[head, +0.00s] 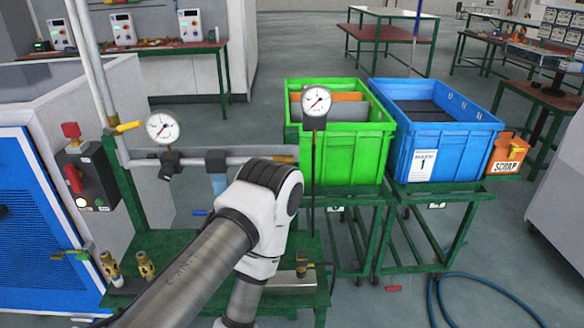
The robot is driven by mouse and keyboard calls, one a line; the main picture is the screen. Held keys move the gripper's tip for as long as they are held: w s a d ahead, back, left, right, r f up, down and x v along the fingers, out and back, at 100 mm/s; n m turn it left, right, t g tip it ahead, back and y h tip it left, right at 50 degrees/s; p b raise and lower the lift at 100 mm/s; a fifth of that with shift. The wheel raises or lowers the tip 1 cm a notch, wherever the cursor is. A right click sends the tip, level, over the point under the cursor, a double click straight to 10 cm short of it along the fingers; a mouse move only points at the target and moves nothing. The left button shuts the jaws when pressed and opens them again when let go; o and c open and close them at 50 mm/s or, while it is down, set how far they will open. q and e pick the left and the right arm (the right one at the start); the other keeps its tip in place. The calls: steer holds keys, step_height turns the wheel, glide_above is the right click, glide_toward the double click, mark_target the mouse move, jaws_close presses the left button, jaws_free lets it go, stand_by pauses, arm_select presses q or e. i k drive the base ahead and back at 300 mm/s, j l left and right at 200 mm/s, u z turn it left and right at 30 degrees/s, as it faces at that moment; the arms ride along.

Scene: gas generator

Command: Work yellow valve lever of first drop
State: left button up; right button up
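A yellow valve lever (129,126) sticks out to the right from the upright grey pipe (91,70) at the upper left, just left of a round gauge (162,127). It lies close to horizontal. I cannot tell which drop each belongs to. One of my arms rises from the bottom left, bends at a white and black joint in the middle, and runs back down. Its gripper is out of the picture. No gripper of mine shows, and no part of me visibly touches the levers.
A horizontal pipe (225,160) runs right from the upright pipe above a green stand (170,245). A blue lever (200,212) hangs below it. A second gauge (317,101) stands before a green crate (345,160). A blue crate (445,150) and blue hose (480,277) are right.

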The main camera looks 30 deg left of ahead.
mark_target(124, 127)
steer(key=u, duration=1.85)
